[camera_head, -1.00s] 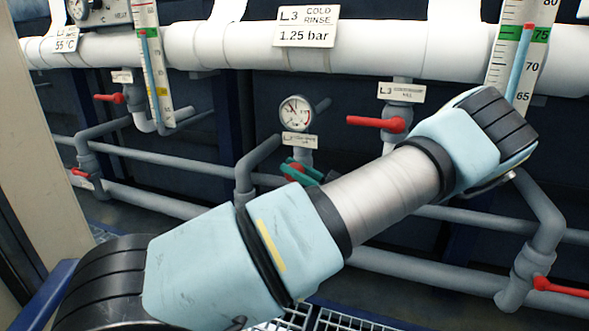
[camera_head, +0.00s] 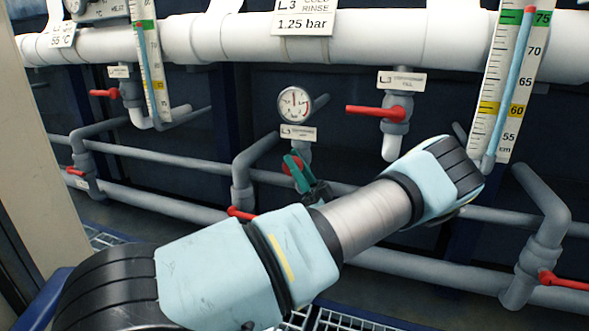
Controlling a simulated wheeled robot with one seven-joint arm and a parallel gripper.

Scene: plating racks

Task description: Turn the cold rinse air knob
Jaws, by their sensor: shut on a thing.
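The red knob (camera_head: 288,166) is a small piece below the round pressure gauge (camera_head: 295,104) and its white label (camera_head: 298,133), which is too small to read surely. My gripper (camera_head: 294,165), with teal fingers and a dark body, is shut on the red knob and covers much of it. My forearm hides part of the pipework below and right of the gripper. The gauge face is in clear view, its needle pointing roughly upward. The sign above reads cold rinse, 1.25 bar (camera_head: 303,22), its top cut off.
A red-handled valve (camera_head: 377,110) hangs right of the gauge, and another (camera_head: 104,93) far left. Level scales stand right (camera_head: 507,85) and left (camera_head: 150,60). Grey pipes (camera_head: 160,155) run behind and below my arm. A lower red handle (camera_head: 240,213) is close to my arm.

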